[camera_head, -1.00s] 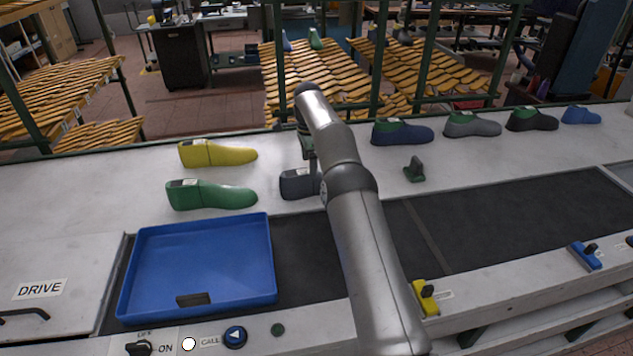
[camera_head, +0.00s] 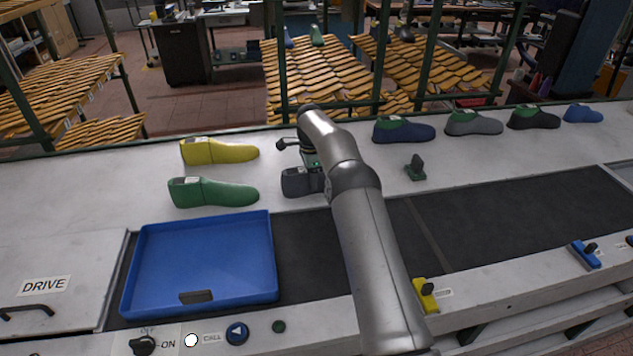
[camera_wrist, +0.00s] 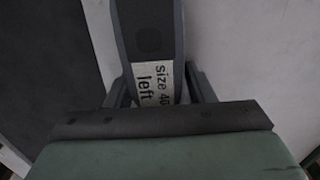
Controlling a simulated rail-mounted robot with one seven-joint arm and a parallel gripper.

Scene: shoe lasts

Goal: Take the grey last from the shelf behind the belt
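A dark grey last (camera_head: 297,183) lies on the pale shelf behind the belt, its front part hidden by my arm. In the wrist view the dark grey last (camera_wrist: 149,35) runs lengthwise, with a white label reading "size 40 left". My gripper (camera_wrist: 160,88) is over the labelled end, open, with one finger on each side of the last and little room beside it. Whether the fingertips reach down beside it cannot be told. In the head view my gripper is mostly hidden behind my arm. A lighter grey last with a green top (camera_head: 472,123) stands farther right.
A yellow last (camera_head: 222,151) and a green last (camera_head: 215,193) lie left of the dark grey one. A small dark green piece (camera_head: 415,168) stands to its right. Blue and black lasts line the shelf's back right. A blue tray (camera_head: 142,275) sits on the dark belt (camera_head: 480,225).

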